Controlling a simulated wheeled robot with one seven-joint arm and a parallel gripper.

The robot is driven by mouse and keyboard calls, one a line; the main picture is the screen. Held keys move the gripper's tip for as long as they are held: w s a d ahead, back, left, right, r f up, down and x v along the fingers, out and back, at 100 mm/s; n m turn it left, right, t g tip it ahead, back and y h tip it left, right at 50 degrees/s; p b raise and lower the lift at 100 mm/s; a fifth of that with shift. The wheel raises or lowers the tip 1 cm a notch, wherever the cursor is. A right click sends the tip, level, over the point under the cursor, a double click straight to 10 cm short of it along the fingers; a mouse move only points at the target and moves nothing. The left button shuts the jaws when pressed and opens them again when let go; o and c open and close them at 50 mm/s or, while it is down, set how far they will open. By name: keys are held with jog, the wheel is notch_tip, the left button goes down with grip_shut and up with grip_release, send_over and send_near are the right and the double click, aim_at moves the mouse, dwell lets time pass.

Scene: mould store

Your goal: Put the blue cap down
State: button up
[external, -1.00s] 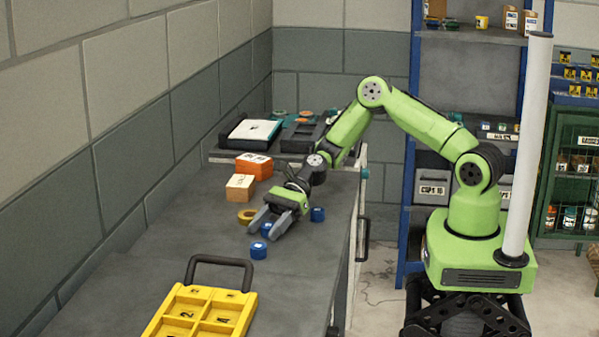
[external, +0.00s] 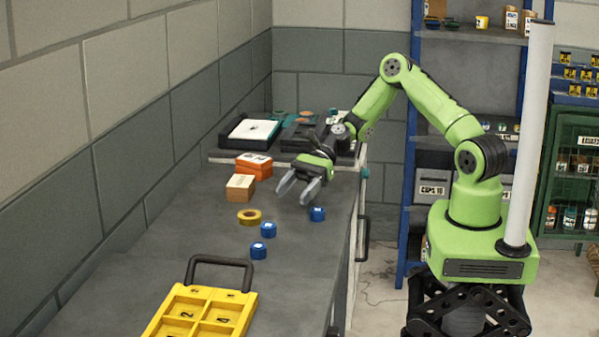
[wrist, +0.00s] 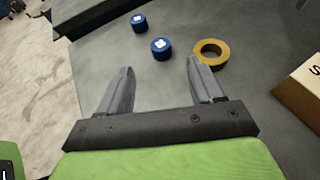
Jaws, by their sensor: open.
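Three blue caps stand apart on the grey bench top. One cap (external: 268,230) is close to another cap (external: 258,250), and the third cap (external: 317,214) is to the right near the bench edge. My gripper (external: 291,199) is open and empty, above the bench and behind the close pair. In the wrist view two caps show beyond the fingertips, a nearer cap (wrist: 160,48) and a farther cap (wrist: 138,23). The third cap does not show there.
A yellow compartment tray (external: 172,300) lies at the front.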

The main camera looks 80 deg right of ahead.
jog(key=s+d+r+n+h, duration=0.1)
jog(key=s+r+n+h, duration=0.5)
jog(key=s+n, duration=0.5)
jog(key=s+d+r+n+h, duration=0.2)
jog(key=s+r+n+h, duration=0.4)
jog(key=s+r+n, duration=0.5)
jog(key=s+n, duration=0.1)
jog(key=s, duration=0.5)
jog(key=shift+d, duration=0.2)
notch_tip(320, 180, up, 2)
jog(key=shift+s+p, duration=0.1)
jog(key=shift+p, duration=0.85)
